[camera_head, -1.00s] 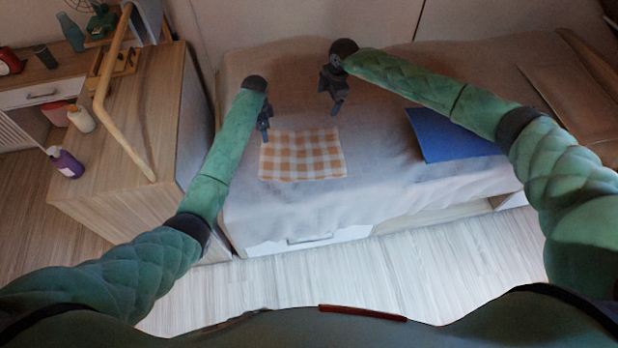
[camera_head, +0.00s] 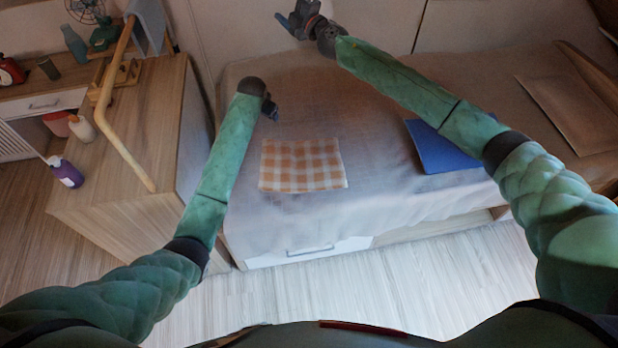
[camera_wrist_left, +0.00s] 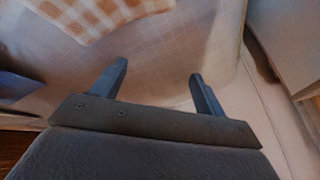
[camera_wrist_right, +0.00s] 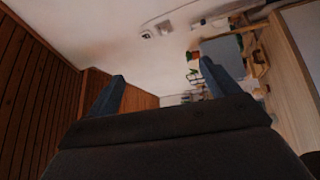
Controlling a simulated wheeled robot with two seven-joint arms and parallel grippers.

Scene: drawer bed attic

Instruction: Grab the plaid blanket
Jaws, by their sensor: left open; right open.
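The orange and white plaid blanket (camera_head: 302,165) lies flat on the bed, near its front edge, in the head view. A part of it shows at the top of the left wrist view (camera_wrist_left: 100,12). My left gripper (camera_head: 272,110) is open and empty behind the blanket's far left corner, over the bed. Its two fingers stand apart in the left wrist view (camera_wrist_left: 157,85). My right gripper (camera_head: 288,22) is raised near the wall, far behind the blanket. It is open and empty in the right wrist view (camera_wrist_right: 162,82), pointing away from the bed.
A blue folded item (camera_head: 440,145) lies on the bed (camera_head: 370,200), right of the blanket. A wooden cabinet (camera_head: 120,190) with a curved wooden rail stands left of the bed. The floor in front is clear.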

